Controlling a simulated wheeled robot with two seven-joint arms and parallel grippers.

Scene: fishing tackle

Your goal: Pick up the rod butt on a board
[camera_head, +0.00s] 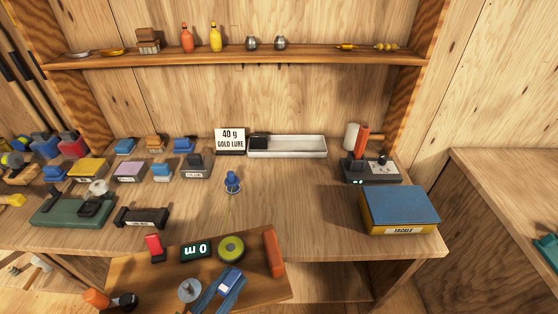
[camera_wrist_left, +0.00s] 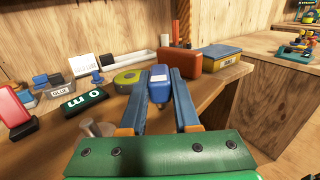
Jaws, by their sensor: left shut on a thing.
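A brown wooden board (camera_head: 150,270) lies at the front of the bench. My left gripper (camera_head: 232,278) is over its front right part. In the left wrist view my left gripper (camera_wrist_left: 159,85) is shut on a blue block (camera_wrist_left: 159,77) with a white label, held between its fingertips. I cannot tell whether this block is the rod butt. A red-orange bar (camera_head: 273,252) lies at the board's right edge. An orange and black piece (camera_head: 97,298) is at its lower left. My right gripper is not in view.
Near the gripper are a yellow-green ring (camera_head: 231,248), a digital display (camera_head: 195,250), a pale disc (camera_head: 189,290) and a red piece (camera_head: 154,245). A tackle box (camera_head: 400,208) stands at right. The bench centre holds only a small blue piece (camera_head: 232,182).

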